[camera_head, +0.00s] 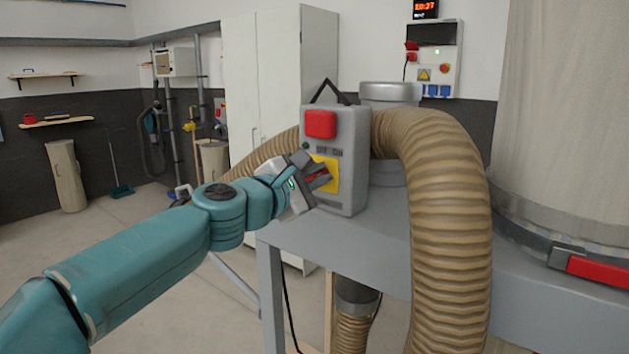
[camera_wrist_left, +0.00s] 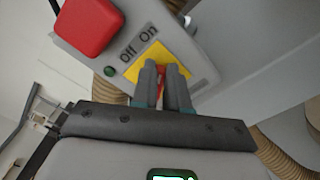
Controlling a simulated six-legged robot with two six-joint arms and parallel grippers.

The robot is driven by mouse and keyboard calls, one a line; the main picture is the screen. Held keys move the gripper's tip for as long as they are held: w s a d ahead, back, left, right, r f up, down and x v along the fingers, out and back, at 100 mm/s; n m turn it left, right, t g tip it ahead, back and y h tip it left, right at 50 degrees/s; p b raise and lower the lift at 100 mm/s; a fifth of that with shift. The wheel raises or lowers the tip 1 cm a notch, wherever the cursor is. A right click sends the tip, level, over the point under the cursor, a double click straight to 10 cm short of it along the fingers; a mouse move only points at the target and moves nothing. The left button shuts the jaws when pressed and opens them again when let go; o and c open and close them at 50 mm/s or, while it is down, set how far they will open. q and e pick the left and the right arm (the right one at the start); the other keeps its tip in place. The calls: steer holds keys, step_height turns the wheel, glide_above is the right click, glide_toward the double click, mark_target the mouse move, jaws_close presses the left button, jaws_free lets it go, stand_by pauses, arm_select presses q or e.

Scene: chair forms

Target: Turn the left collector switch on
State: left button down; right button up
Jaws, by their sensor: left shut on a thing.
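The collector switch box (camera_head: 349,183) is a grey box on the grey machine frame. It has a large red button (camera_head: 320,124) at the top, Off and On labels, and a yellow plate (camera_head: 331,180) below. My left gripper (camera_head: 318,176) is at the yellow plate and shut on a small red switch lever (camera_wrist_left: 161,88), mostly hidden between the fingers. In the left wrist view the gripper (camera_wrist_left: 163,85) covers part of the yellow plate (camera_wrist_left: 152,60). A small green round part (camera_wrist_left: 110,71) sits beside the Off label. The right gripper is not in view.
A thick ribbed tan hose (camera_head: 447,220) arches just right of the switch box. A large pale collector bag (camera_head: 560,120) stands at the right. A white cabinet (camera_head: 275,80) stands behind. The floor at the left is mostly open.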

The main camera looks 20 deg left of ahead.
arm_select(q)
steer(key=shift+d+f+m+b, duration=0.1)
steer(key=shift+f+m+b, duration=0.3)
steer(key=shift+m, duration=0.75)
steer(key=shift+d+f+m+b, duration=0.1)
steer(key=shift+m+b, duration=0.45)
steer(key=shift+m, duration=0.65)
steer(key=shift+d+f+m+b, duration=0.15)
steer(key=shift+m+b, duration=0.35)
steer(key=shift+m, duration=0.65)
steer(key=shift+a, duration=0.1)
steer(key=c, duration=1.1)
jaws_free()
steer(key=shift+s, duration=0.1)
steer(key=shift+c, duration=0.2)
steer(key=b+v, duration=0.3)
steer(key=v, duration=1.3)
